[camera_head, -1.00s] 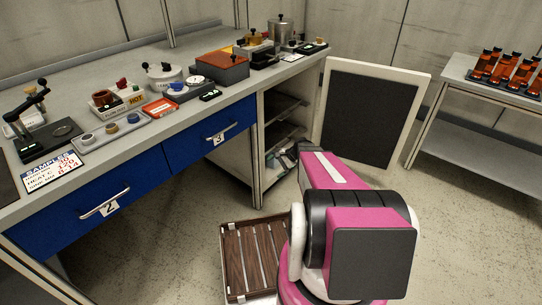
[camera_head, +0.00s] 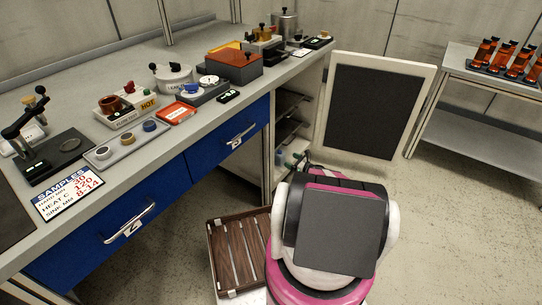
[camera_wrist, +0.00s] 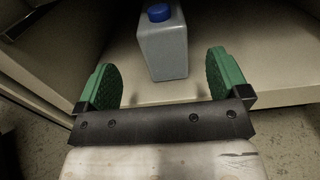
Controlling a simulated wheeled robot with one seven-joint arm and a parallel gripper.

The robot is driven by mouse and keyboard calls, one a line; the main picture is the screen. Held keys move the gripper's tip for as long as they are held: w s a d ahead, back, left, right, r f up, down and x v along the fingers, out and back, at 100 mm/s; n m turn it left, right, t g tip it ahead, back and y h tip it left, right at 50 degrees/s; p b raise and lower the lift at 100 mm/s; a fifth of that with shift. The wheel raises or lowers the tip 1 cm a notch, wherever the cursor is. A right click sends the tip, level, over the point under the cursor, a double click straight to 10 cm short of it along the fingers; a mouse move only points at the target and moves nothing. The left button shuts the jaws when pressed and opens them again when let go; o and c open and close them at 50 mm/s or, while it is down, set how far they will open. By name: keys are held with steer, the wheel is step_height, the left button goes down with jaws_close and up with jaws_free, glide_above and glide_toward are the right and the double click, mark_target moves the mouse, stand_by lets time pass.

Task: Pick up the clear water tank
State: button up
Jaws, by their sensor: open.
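The water tank (camera_wrist: 163,48) is a translucent grey-blue bottle with a blue cap (camera_wrist: 158,12). It stands on a pale shelf inside the cabinet in the wrist view. My gripper (camera_wrist: 170,75) is open, its two green fingers spread apart on either side of the tank's near end. The tank appears just ahead of the fingertips, and the fingers do not touch it. In the head view my arm hides the gripper, and small items show low in the open cabinet (camera_head: 283,158), too small to tell apart.
The cabinet door (camera_head: 372,112) stands open to the right. A cabinet side panel (camera_wrist: 35,75) is close on the left in the wrist view. The workbench (camera_head: 110,160) holds several devices. A wooden slatted tray (camera_head: 213,262) is beside my base. A side table (camera_head: 480,80) carries amber bottles.

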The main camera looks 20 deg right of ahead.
mark_target(279, 154)
steer(key=x, duration=0.9)
steer(key=shift+w+r, duration=0.1)
steer(key=shift+w, duration=0.15)
steer(key=c, duration=1.4)
